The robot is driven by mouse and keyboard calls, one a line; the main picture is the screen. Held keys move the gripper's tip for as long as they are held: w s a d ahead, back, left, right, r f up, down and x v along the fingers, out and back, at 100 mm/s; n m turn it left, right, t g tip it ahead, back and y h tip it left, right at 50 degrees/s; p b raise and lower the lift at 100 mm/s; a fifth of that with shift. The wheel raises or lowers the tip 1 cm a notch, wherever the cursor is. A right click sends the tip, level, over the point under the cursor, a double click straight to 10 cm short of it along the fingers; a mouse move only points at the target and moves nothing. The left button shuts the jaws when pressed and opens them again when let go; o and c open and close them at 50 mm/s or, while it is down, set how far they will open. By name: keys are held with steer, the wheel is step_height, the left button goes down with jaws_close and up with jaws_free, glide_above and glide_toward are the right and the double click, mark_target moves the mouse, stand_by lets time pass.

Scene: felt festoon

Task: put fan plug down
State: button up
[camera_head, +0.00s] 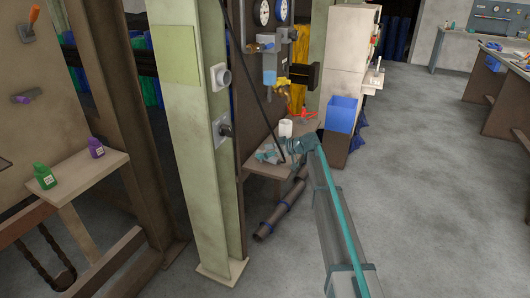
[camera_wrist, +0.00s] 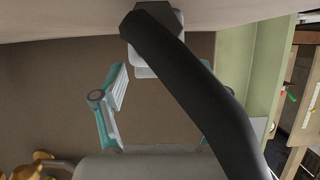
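In the wrist view a thick black cable-like piece (camera_wrist: 205,80) with a faceted end crosses close to the camera, from top centre to lower right. It may be the fan plug with its lead; I cannot tell for sure. My gripper (camera_wrist: 155,105) has its teal fingers wide apart, the right one mostly hidden behind the black piece. I see nothing clamped between them. In the head view my gripper (camera_head: 283,150) is small, over the low bench (camera_head: 262,170). A thin black cable (camera_head: 255,95) hangs down to it. A dark plug-like piece (camera_head: 226,130) sits in the green post's lower socket.
A white cup-like thing (camera_head: 286,128) and a red item (camera_head: 305,115) are on the bench near my gripper. A blue bin (camera_head: 341,114) stands behind. The green post (camera_head: 192,160) rises left of the bench. The floor (camera_head: 430,190) at right is clear.

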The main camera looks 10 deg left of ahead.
steer(key=shift+s+f, duration=0.2)
steer(key=shift+f, duration=0.15)
steer(key=shift+w+r+p, duration=0.1)
steer(key=shift+r+p, duration=0.4)
steer(key=shift+p, duration=0.45)
steer(key=v, duration=1.2)
steer(key=shift+r+b, duration=0.15)
steer(key=shift+b, duration=0.3)
steer(key=shift+w, duration=0.1)
